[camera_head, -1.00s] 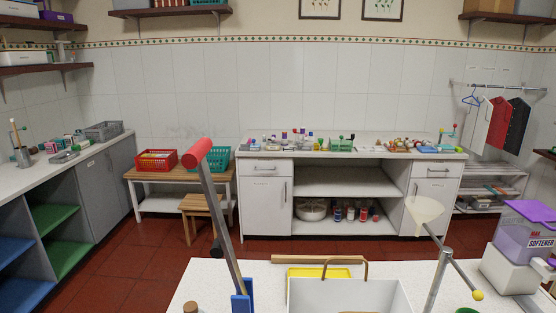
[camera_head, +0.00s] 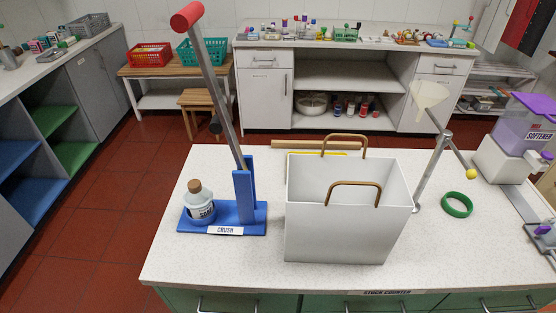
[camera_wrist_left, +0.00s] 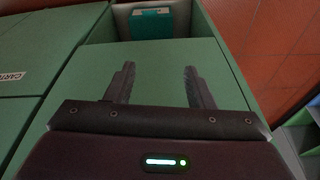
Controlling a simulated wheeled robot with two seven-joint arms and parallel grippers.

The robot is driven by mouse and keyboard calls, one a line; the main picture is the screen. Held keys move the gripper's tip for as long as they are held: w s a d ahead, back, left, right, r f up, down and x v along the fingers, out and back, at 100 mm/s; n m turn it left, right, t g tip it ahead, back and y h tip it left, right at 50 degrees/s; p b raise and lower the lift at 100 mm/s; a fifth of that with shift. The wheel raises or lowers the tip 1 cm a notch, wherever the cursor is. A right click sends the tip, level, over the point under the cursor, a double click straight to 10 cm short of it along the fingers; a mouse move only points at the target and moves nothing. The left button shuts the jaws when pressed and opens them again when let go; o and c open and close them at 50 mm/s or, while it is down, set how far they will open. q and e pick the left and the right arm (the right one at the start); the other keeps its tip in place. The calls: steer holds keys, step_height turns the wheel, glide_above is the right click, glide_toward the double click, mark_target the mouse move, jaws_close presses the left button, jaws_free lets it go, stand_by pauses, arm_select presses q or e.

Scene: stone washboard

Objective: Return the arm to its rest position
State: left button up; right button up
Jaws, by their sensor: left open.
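My left gripper (camera_wrist_left: 158,88) shows in the left wrist view. Its two dark fingers stand wide apart with nothing between them. Below and beyond them is a flat green surface (camera_wrist_left: 150,65), with a gap behind it that holds a teal box (camera_wrist_left: 151,22). Neither arm nor gripper shows in the head view, and my right gripper is in neither view.
The speckled counter (camera_head: 240,265) bears a blue crush press (camera_head: 245,195) with a bottle (camera_head: 198,203) on its base, a white bin (camera_head: 345,220) with two handles, a funnel stand (camera_head: 433,160), a green ring (camera_head: 457,204) and a softener dispenser (camera_head: 515,150). Red floor lies left.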

arm_select(q)
steer(key=s+a+f+b, duration=0.1)
steer(key=s+f, duration=0.3)
steer(key=f, duration=0.5)
steer(key=s+f+b, duration=0.1)
steer(key=s+f, duration=0.3)
steer(key=f, duration=0.5)
steer(key=s+a+f+g+b, duration=0.1)
steer(key=s+a+f, duration=0.2)
steer(key=s+f, duration=0.8)
steer(key=s, duration=0.3)
steer(key=shift+s+f+g+b, duration=0.15)
steer(key=shift+f+g+b, duration=0.15)
steer(key=shift+f, duration=0.05)
